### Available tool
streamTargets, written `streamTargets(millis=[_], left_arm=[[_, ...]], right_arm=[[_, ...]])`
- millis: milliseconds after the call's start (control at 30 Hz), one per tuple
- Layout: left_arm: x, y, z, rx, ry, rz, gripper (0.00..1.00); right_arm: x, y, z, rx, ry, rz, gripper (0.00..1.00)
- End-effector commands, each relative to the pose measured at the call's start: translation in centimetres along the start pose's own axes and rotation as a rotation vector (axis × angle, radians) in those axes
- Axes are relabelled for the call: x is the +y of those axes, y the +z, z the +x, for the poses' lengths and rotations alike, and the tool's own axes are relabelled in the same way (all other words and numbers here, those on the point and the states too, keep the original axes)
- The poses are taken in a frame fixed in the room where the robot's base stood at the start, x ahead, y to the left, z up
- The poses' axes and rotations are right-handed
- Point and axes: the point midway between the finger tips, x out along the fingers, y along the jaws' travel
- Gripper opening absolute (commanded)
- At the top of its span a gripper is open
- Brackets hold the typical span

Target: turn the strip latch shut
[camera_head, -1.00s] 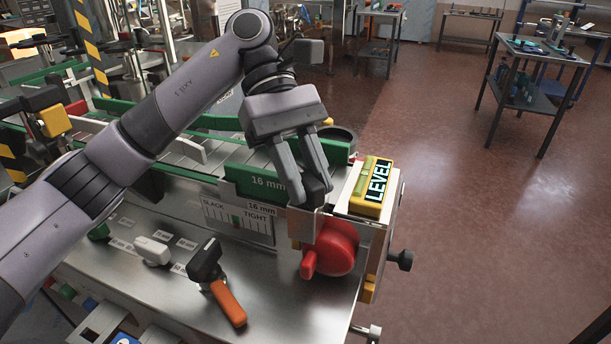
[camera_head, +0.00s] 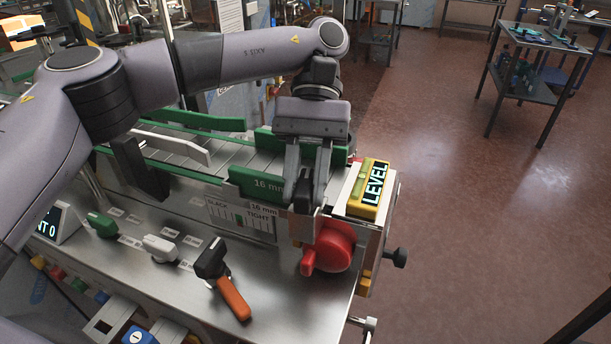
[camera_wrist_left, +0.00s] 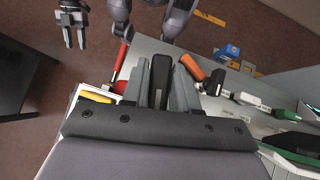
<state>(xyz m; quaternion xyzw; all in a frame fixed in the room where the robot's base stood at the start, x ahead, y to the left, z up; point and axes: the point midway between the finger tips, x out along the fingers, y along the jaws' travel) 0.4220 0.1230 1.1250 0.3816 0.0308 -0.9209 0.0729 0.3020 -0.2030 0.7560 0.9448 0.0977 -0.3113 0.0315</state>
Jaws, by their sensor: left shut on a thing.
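My left gripper (camera_head: 303,200) points straight down at the right end of the machine, just behind the red knob (camera_head: 333,246). Its fingers are shut on a small dark piece, which I take to be the strip latch; in the left wrist view this dark latch (camera_wrist_left: 160,68) shows between the two grey fingers. In the head view the fingers hide most of it, so its exact angle cannot be told. My right gripper (camera_wrist_left: 73,38) shows only in the left wrist view, at top left, open and empty, away from the machine.
A yellow LEVEL block (camera_head: 369,190) stands close to the right of my left gripper. A green 16 mm plate (camera_head: 256,186) is close to its left. Open floor is to the right.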

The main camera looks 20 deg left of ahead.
Motion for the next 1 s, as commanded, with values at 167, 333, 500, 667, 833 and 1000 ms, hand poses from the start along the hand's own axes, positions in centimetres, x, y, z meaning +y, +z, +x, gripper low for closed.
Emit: streamTargets(millis=[167,333,500,667,833,1000], left_arm=[[0.02,0.06,-0.16,0.006,-0.064,0.061,0.00],[0.01,0.07,-0.19,0.005,-0.104,0.105,0.00],[0.00,0.05,-0.15,0.005,-0.130,0.132,0.00],[-0.01,0.05,-0.14,0.004,-0.140,0.144,0.00],[-0.01,0.05,-0.12,0.003,-0.143,0.147,0.00],[-0.01,0.05,-0.11,0.003,-0.144,0.147,0.00]], right_arm=[[0.00,-0.01,-0.01,0.000,0.000,0.000,0.43],[0.00,-0.01,-0.01,0.000,0.000,0.000,0.43],[0.00,0.00,-0.02,0.000,0.000,0.000,0.43],[0.00,0.00,-0.02,0.000,0.000,0.000,0.43],[0.00,0.01,-0.02,-0.001,0.000,0.000,0.43],[0.00,0.01,-0.02,-0.001,0.000,0.000,0.43]])
